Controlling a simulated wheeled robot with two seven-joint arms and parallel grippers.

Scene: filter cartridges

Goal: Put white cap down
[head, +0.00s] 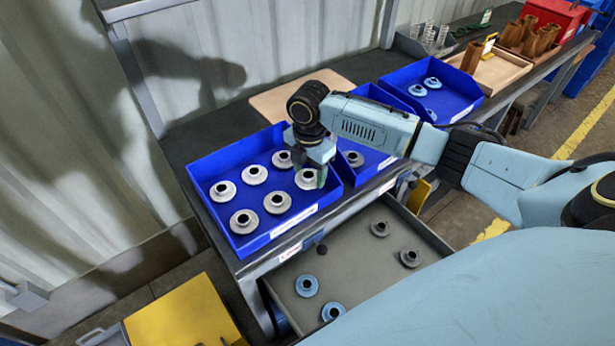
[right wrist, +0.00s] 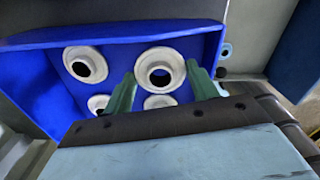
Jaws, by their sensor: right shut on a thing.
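My right gripper (head: 313,169) is over the right side of the near blue tray (head: 258,243). Its green fingers are shut on a white cap (head: 307,180), which sits flat and upright. In the right wrist view this cap (right wrist: 160,69) shows between the two fingertips (right wrist: 163,78). I cannot tell whether it touches the tray floor. Several other white caps stand in the same tray, among them one at the left (head: 222,191), one at the front (head: 244,221) and one beside the held cap (head: 277,202). My left gripper is not in view.
A middle blue tray (head: 375,93) holds a grey cap (head: 354,158). A farther blue tray (head: 462,78) holds blue caps (head: 433,83). Below, an open drawer (head: 350,265) holds blue caps (head: 307,286) and grey caps (head: 411,258). A yellow box (head: 185,318) stands at lower left.

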